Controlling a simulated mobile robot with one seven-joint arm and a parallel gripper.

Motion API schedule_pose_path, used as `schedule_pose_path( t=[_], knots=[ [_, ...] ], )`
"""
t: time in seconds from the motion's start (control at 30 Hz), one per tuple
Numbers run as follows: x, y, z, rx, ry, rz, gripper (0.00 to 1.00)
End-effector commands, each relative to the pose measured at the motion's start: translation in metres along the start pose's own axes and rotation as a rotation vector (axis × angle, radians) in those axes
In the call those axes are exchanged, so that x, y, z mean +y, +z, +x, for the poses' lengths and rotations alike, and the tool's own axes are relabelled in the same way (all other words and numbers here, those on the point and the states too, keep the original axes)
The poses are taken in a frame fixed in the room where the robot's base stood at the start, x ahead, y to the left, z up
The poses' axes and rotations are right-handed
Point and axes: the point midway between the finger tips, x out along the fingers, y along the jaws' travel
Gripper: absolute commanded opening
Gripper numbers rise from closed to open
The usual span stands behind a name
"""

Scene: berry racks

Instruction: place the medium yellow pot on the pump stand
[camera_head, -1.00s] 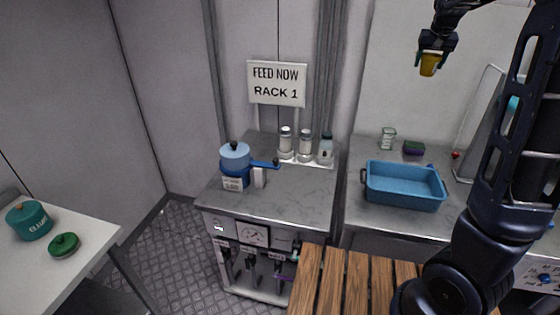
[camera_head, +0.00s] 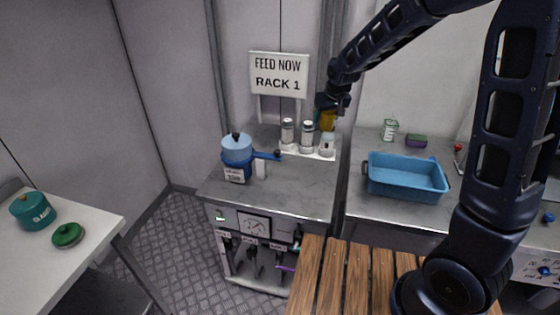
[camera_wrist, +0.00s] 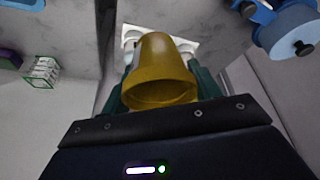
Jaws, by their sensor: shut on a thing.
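The yellow pot (camera_head: 327,121) is in my gripper (camera_head: 331,106), above the right end of the white bottle tray at the back of the grey stand. The wrist view shows the pot (camera_wrist: 160,68) between the two dark green fingers of my gripper (camera_wrist: 160,88), which are shut on its sides. The grey stand (camera_head: 280,196) has a gauge and valves on its front and a blue pot-like unit (camera_head: 237,150) with a lever on its top; I take it as the pump stand. The pot is over it in the picture; its exact height is unclear.
Several white bottles (camera_head: 307,137) stand on the tray beneath the pot. A sign reading FEED NOW RACK 1 (camera_head: 278,75) rises behind. A blue basin (camera_head: 407,177) sits on the right counter. The stand's front top is clear. A white table (camera_head: 85,216) is at left.

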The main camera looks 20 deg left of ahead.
Motion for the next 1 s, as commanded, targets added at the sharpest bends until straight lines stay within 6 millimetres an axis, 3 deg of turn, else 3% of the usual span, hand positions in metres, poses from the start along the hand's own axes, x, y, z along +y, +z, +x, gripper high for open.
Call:
schedule_pose_path(
  t=[0.1,0.3,0.47,1.0],
  knots=[
    [-0.032,0.019,0.015,-0.003,-0.024,-0.048,0.41],
    [-0.058,0.037,0.026,-0.001,-0.047,-0.089,0.41],
    [-0.064,0.047,0.042,-0.004,-0.051,-0.097,0.41],
    [-0.064,0.090,0.146,-0.005,-0.050,-0.096,0.41]
  ],
)
